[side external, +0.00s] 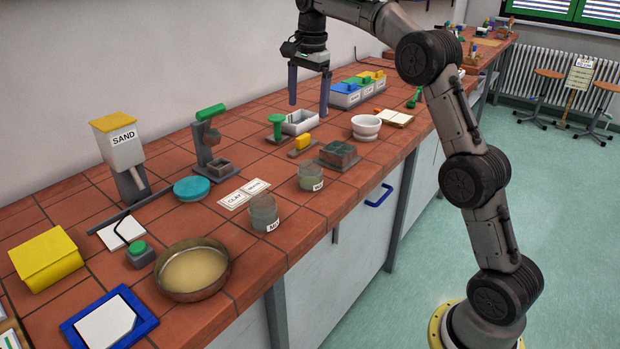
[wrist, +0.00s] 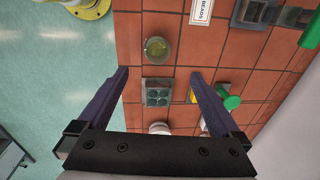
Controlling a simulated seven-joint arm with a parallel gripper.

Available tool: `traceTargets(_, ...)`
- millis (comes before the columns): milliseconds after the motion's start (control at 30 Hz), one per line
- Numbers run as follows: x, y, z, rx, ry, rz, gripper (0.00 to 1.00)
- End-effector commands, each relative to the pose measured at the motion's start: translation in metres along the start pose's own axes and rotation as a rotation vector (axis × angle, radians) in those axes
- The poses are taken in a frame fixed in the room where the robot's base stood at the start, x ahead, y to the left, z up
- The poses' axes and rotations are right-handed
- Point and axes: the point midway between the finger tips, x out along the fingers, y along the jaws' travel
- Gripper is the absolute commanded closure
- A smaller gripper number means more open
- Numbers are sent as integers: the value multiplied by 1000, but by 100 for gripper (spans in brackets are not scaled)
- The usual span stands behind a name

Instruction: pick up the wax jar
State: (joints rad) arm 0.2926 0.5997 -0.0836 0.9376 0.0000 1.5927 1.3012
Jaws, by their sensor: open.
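Two small glass jars stand near the front edge of the bench. The one beside the dark block, likely the wax jar (side external: 311,178), holds greenish-yellow stuff and bears a white label too small to read for sure. It also shows in the wrist view (wrist: 157,50), upright and unobstructed, just beyond the fingertips. The other jar (side external: 263,212), with greyish contents, stands nearer the side camera. My gripper (side external: 309,107) points down, open and empty, high above the bench and behind the jar in the side view. Its spread fingers (wrist: 160,73) frame the dark block in the wrist view.
The dark block (side external: 339,152) with round hollows sits right beside the jar; a white bowl (side external: 366,127) stands beyond. A yellow piece (side external: 303,142), a green-topped tool (side external: 276,126), label cards (side external: 244,194) and a brass pan (side external: 194,270) lie around. Bare tiles surround the jar's near side.

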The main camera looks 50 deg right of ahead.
Motion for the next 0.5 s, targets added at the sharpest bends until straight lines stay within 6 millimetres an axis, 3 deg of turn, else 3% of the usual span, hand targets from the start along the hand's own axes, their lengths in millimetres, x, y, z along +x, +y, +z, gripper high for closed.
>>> traceTargets(33,18,-6,-9,12,-5,22,0)
traceTargets(133,45,-9,-20,29,-15,63,0)
traceTargets(500,100,-2,-27,44,-25,97,0)
